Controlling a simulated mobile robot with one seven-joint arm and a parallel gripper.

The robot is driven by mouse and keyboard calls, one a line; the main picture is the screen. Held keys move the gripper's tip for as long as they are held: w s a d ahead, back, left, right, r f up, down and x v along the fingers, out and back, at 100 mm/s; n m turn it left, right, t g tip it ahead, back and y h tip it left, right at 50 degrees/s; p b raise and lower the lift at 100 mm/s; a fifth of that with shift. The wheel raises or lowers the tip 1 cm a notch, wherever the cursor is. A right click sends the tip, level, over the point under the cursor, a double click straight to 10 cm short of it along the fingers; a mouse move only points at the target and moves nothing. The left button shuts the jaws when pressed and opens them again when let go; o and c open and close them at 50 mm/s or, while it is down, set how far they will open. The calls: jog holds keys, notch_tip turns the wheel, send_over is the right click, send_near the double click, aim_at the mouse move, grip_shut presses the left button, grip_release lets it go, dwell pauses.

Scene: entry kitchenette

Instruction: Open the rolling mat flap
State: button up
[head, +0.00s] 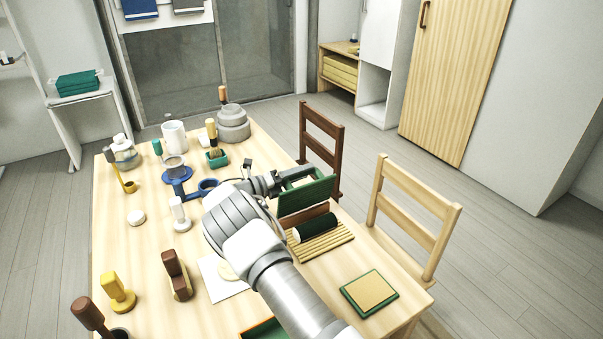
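The rolling mat (328,243) is a slatted light-wood base near the right edge of the table, with a dark green roll (316,227) lying on it. Its green flap (308,196) stands raised and steeply tilted behind the roll, above a brown strip (303,217). My gripper (293,179) is at the flap's upper left edge, with a dark finger reaching along behind its top. The fingers overlap the flap in this view, so I cannot tell whether they touch it or how far apart they are.
My arm hides part of the table's middle. A green-edged board (369,293) lies at the near right. A blue stand (176,174) and a white-topped stamp (180,214) are left of my gripper. A dark chair (322,148) and a light chair (414,212) stand along the right side.

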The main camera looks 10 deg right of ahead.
jog(key=v, duration=1.7)
jog(key=shift+a, duration=0.2)
jog(key=shift+r+p, duration=0.1)
jog(key=shift+p, duration=0.2)
